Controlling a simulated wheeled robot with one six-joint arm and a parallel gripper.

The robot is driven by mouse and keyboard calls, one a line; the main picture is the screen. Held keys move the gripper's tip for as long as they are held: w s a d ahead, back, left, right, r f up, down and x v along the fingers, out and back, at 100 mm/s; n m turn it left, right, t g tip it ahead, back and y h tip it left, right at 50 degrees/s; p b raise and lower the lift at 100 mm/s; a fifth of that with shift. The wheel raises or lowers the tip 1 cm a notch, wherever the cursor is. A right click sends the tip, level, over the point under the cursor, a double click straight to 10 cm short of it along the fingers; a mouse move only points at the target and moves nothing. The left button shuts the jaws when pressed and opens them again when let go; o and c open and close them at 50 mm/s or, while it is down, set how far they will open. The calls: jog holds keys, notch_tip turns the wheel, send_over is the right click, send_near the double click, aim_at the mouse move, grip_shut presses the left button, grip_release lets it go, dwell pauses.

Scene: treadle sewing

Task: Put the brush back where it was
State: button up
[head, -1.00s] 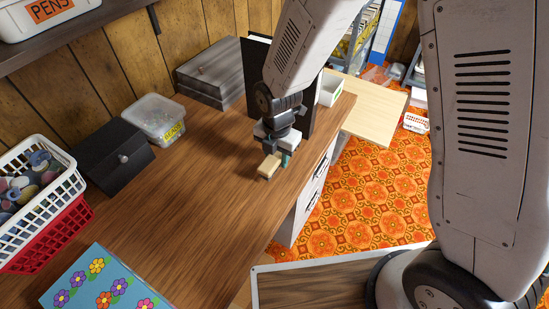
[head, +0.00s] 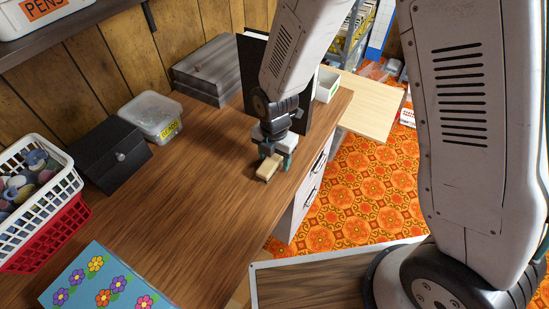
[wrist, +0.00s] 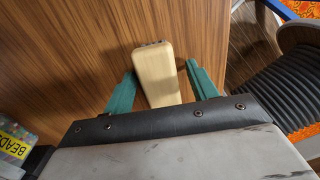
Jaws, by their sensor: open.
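The brush (head: 268,167) shows as a pale wooden block on the brown desk, near its right-hand edge. In the wrist view the brush (wrist: 156,72) lies between the two green fingers of my gripper (wrist: 160,80), with a sliver of dark bristle at its far end. My gripper (head: 274,161) is down over the brush, its fingers open, with a gap on each side of the block. The underside of the brush is hidden.
On the desk (head: 190,200) are a black box (head: 108,155), a clear tub (head: 152,115), a grey case (head: 207,77), a black upright binder (head: 254,65) and a flowered box (head: 100,285). White and red baskets (head: 40,205) stand left. The desk's middle is clear.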

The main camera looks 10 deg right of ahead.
aim_at(275, 157)
notch_tip(275, 157, up, 12)
dwell(0.4)
jog(key=s+d+r+m, duration=0.4)
jog(key=d+r+m, duration=0.4)
jog(key=r, duration=0.1)
jog(key=s+d+r+m, duration=0.4)
jog(key=s+d+m, duration=0.2)
jog(key=s+m, duration=0.2)
jog(key=s+d+r+m+t, duration=0.1)
jog(key=s+d+r+m, duration=0.4)
jog(key=s+m, duration=0.3)
jog(key=d+m, duration=0.1)
jog(key=m, duration=0.3)
jog(key=shift+s+r, duration=0.3)
